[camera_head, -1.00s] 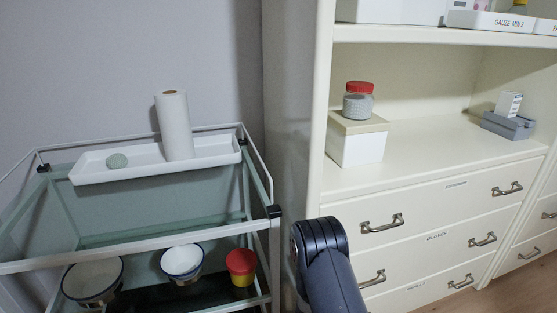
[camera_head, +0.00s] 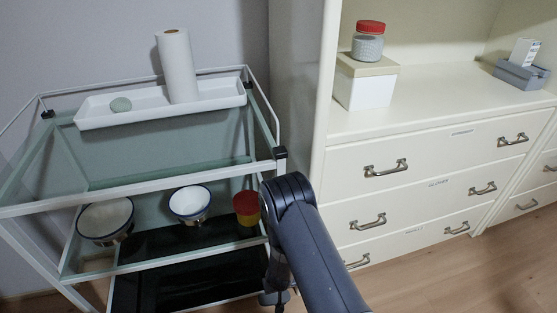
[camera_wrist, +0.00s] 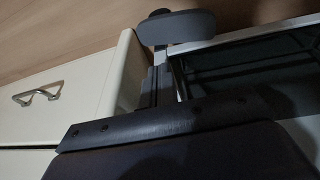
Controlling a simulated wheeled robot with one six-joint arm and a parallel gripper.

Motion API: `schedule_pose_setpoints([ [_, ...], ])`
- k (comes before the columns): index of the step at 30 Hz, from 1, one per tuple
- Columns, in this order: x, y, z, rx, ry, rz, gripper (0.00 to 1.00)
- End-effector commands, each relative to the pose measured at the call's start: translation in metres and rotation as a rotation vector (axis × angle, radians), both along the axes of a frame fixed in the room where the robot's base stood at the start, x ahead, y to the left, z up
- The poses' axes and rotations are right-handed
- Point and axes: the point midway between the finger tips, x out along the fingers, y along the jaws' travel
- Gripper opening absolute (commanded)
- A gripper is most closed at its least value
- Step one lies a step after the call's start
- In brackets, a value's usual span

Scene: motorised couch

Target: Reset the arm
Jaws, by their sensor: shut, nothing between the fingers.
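My arm (camera_head: 312,245) rises from the bottom of the head view and bends at a dark joint beside the trolley's right front post. Its far part hangs down there, mostly hidden behind my own links. In the wrist view my gripper (camera_wrist: 165,122) shows as a dark bar with small screws across the lower middle. It is shut and holds nothing. It hangs low between the glass trolley (camera_head: 140,183) and the cream cabinet (camera_head: 345,160), and I cannot tell the exact gap to either.
Bowls (camera_head: 190,203) and a red-yellow cup (camera_head: 246,207) stand below. The cabinet has drawer handles (camera_head: 386,168) sticking out. Wooden floor (camera_head: 440,275) is clear at lower right.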

Motion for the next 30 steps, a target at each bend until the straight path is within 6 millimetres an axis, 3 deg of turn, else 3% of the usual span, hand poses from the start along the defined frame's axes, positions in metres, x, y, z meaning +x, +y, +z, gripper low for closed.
schedule_pose_setpoints([
  [6, -0.004, 0.000, 0.011, 0.000, 0.000, 0.000, 0.00],
  [17, -0.003, 0.000, 0.009, 0.000, 0.000, 0.000, 0.00],
  [22, 0.001, 0.000, -0.008, 0.000, 0.000, 0.000, 0.00],
  [29, 0.009, -0.007, -0.051, 0.000, 0.001, -0.001, 0.00],
  [30, 0.011, -0.012, -0.045, 0.000, -0.001, -0.002, 0.00],
])
